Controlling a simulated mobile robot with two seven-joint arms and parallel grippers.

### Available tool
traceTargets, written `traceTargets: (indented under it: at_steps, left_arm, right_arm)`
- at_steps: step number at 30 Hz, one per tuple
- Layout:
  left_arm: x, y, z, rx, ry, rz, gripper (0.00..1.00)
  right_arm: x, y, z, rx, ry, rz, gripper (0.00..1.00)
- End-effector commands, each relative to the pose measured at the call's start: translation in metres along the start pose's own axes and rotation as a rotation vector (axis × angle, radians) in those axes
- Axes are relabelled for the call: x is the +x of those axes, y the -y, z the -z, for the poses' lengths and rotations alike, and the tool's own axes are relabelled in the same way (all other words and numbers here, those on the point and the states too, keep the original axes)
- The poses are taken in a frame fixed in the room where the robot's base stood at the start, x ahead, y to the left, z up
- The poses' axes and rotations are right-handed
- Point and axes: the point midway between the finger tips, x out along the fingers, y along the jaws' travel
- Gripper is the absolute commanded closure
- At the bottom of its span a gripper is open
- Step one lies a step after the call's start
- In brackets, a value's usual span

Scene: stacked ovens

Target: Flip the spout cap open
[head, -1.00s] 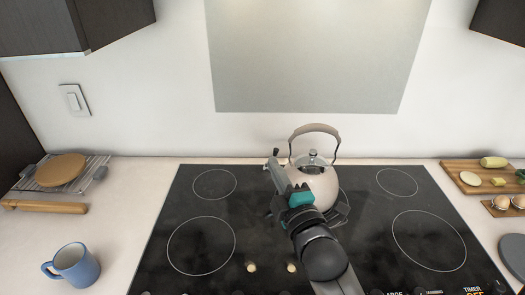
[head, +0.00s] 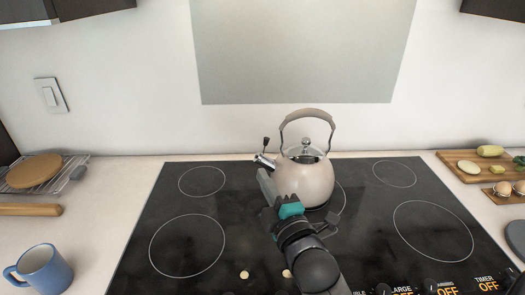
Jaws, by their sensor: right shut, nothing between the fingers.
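A pale kettle (head: 305,184) with a tall arched handle stands on the back middle of the black cooktop. Its short metallic spout (head: 264,161) points left, with the spout cap's dark knob (head: 266,142) standing above it. The cap is too small to tell whether it is open. My right gripper (head: 265,178) is in front of the kettle's left side, fingertips just below the spout, shut and empty. I cannot tell whether the fingertips touch the spout. The gripper and wrist hide part of the kettle's lower left. My left gripper is out of view.
The cooktop (head: 222,208) is otherwise clear. A blue mug (head: 42,268) stands on the left counter, with a round board on a wire rack (head: 72,172) behind it. A cutting board with food (head: 455,160) lies at the right. A wall (head: 140,110) rises behind.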

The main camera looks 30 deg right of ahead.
Motion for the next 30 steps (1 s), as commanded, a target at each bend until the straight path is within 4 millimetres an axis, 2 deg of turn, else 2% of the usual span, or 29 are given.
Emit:
traceTargets:
  at_steps: [8,24,30]
  left_arm:
    - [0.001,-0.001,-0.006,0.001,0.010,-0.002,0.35]
    - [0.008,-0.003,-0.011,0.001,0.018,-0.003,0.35]
    - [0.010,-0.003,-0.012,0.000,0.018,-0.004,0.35]
  right_arm:
    - [0.021,-0.001,0.000,0.001,-0.001,-0.002,1.00]
    - [0.102,0.000,0.000,-0.001,0.000,-0.002,1.00]
    - [0.107,0.001,-0.028,-0.004,0.000,0.001,1.00]
